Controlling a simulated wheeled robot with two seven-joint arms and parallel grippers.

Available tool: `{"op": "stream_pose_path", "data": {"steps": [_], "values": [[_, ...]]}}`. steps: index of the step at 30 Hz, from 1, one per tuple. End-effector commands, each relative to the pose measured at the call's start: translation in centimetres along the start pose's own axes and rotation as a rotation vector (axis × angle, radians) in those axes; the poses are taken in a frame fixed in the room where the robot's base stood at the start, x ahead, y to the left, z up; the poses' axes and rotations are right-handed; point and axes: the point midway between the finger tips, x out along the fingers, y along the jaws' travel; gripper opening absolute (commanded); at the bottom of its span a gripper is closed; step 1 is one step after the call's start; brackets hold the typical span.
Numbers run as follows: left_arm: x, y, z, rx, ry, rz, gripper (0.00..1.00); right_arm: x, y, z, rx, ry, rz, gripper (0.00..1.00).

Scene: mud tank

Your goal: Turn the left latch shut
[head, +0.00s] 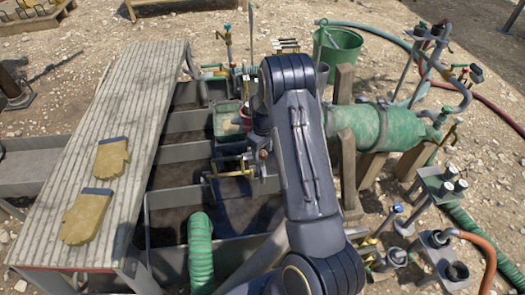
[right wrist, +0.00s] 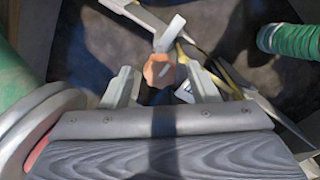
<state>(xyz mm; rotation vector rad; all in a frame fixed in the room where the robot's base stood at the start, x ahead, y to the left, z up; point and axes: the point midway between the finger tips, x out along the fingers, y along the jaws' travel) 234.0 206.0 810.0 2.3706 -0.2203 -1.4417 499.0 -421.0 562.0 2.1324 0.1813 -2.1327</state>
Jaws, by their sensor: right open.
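My right gripper (head: 257,172) reaches down over the dark tank beside a brass-coloured bracket (head: 232,172). In the right wrist view its two grey fingers (right wrist: 162,87) are apart. An orange-brown knob with a pale lever (right wrist: 160,70) shows between and just beyond the fingertips; it looks like a latch, but I cannot tell whether it is the left one or whether the fingers touch it. A yellow bar (right wrist: 184,53) runs behind it. My right arm hides much of the area around the latch in the head view. My left gripper is out of view.
A ribbed plank walkway (head: 130,120) with two yellow gloves (head: 88,218) lies left of the tank. A green hose (head: 200,250) drops into the tank. A green cylinder (head: 385,125) on wooden posts stands right of my arm. A green bucket (head: 338,45) is behind.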

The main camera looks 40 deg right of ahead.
Motion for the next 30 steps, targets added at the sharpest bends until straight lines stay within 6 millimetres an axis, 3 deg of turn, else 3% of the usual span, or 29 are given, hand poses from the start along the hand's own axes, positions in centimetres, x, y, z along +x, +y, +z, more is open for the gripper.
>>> {"op": "stream_pose_path", "data": {"steps": [4,14,23,30], "values": [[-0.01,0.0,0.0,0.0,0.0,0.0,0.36,-0.04,0.0,-0.01,0.0,0.0,0.0,0.54],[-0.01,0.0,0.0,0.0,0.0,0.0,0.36,-0.06,-0.01,-0.01,0.0,0.0,0.0,0.11],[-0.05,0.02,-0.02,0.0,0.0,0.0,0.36,-0.09,-0.01,-0.01,0.033,0.0,0.0,0.09],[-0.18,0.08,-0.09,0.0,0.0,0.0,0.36,-0.12,-0.01,-0.03,0.162,0.0,0.0,0.09]]}}
